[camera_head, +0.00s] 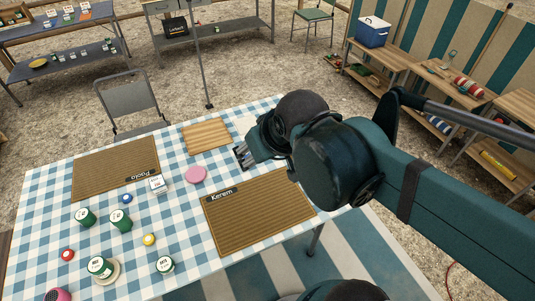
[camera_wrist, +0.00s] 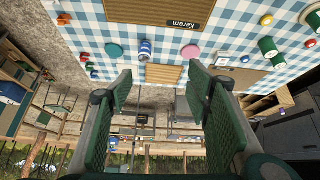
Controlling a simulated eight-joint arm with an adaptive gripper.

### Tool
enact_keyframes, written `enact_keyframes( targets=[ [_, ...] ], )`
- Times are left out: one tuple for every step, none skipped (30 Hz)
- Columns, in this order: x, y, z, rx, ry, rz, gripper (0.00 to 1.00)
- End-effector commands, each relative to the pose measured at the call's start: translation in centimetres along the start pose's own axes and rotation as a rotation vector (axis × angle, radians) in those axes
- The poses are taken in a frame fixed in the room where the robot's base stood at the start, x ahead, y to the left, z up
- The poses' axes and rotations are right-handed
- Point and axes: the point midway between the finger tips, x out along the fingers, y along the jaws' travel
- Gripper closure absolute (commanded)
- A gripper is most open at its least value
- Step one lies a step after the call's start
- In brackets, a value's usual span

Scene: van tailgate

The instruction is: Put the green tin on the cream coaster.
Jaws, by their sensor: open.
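That tin covers most of the coaster. I cannot tell which tin is meant. Green tins also show at the right of the wrist view (camera_wrist: 268,47). My gripper (camera_head: 243,156) is open and empty above the table's far right part. Its two fingers stand wide apart in the wrist view (camera_wrist: 163,95).
A pink coaster (camera_head: 196,175), a wooden board (camera_head: 207,137), a white box (camera_head: 157,184) and two brown mats, Paola (camera_head: 115,168) and Kerem (camera_head: 255,213), lie on the table. Small red (camera_head: 67,255), blue (camera_head: 127,198) and yellow (camera_head: 149,240) discs lie near the tins. A blue-white tin (camera_wrist: 146,48) stands nearby.

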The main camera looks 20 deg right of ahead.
Motion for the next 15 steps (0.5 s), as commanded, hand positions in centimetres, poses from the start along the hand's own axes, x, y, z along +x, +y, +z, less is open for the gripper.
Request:
enact_keyframes(
  targets=[
    [-0.2,0.6,0.6,0.022,0.008,0.008,0.51],
    [-0.3,0.8,0.8,0.034,0.013,0.012,0.51],
    [-0.4,1.1,1.0,0.048,0.019,0.017,0.51],
    [-0.4,1.3,1.1,0.056,0.022,0.019,0.51],
    [-0.5,1.5,1.3,0.062,0.024,0.021,0.51],
    [-0.5,1.6,1.4,0.07,0.027,0.024,0.51],
    [-0.6,1.7,1.5,0.075,0.029,0.025,0.51],
    [-0.6,1.8,1.6,0.078,0.03,0.027,0.51],
    [-0.6,1.9,1.6,0.082,0.032,0.028,0.51],
    [-0.6,1.9,1.6,0.084,0.032,0.028,0.51],
    [-0.6,1.9,1.6,0.084,0.033,0.028,0.51],
    [-0.6,1.9,1.6,0.085,0.033,0.028,0.51],
    [-0.6,1.9,1.6,0.085,0.033,0.028,0.51],
    [-0.6,1.9,1.6,0.084,0.033,0.028,0.51],
    [-0.6,1.9,1.6,0.084,0.033,0.028,0.51]
  ],
)
